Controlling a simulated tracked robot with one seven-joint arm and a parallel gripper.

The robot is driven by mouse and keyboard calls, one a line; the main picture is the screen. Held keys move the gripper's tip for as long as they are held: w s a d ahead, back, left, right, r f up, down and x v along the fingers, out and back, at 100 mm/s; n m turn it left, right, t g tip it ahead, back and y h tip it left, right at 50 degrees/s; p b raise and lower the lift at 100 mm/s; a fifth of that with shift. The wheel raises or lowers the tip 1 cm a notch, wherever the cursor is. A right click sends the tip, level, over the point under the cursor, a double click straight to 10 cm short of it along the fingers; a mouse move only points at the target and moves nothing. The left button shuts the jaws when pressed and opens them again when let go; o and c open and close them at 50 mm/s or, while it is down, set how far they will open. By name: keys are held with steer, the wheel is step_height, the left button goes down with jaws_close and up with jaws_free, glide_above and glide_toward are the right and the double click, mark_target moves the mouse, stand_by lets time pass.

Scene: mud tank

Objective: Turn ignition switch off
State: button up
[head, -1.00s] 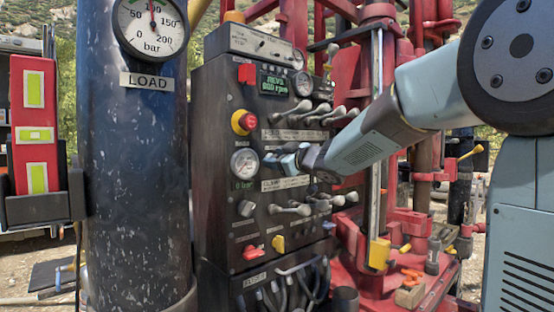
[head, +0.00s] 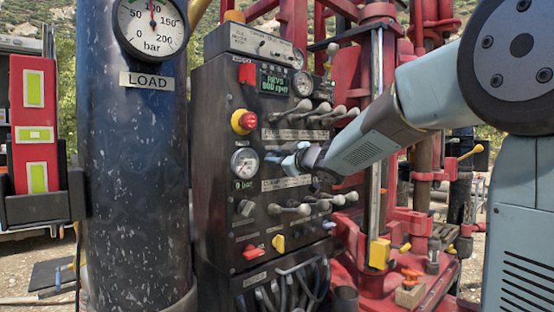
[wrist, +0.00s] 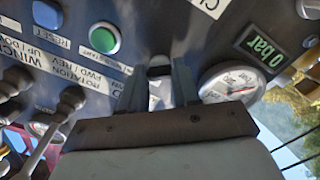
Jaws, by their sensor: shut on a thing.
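A dark control panel (head: 222,130) stands at the centre of the head view. My gripper (head: 283,161) reaches it from the right, at mid height just right of a round gauge. In the wrist view my gripper (wrist: 158,88) has its two fingers closed on a small dark and silver knob (wrist: 160,70) on the panel face. This appears to be the ignition switch, but its label is mostly hidden by the fingers. In the head view a dark part of the switch (head: 271,157) shows just left of the fingertips.
The gauge (head: 244,162) sits close to the fingers, with a 0 bar display (head: 243,184). Lever rows lie above (head: 300,115) and below (head: 300,208). A red emergency button (head: 244,122) and a lit revs display (head: 273,81) are higher up. A large dark cylinder (head: 135,170) stands left.

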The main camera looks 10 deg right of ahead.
steer(key=n, duration=1)
steer(key=shift+f+y, duration=0.3)
steer(key=shift+a+f+n, duration=0.1)
steer(key=shift+n, duration=0.4)
steer(key=o, duration=1.1)
steer(key=shift+c, duration=0.2)
steer(key=shift+r, duration=0.2)
steer(key=shift+s, duration=0.1)
steer(key=v, duration=1.3)
steer(key=shift+s+d, duration=0.25)
steer(key=shift+f, duration=0.1)
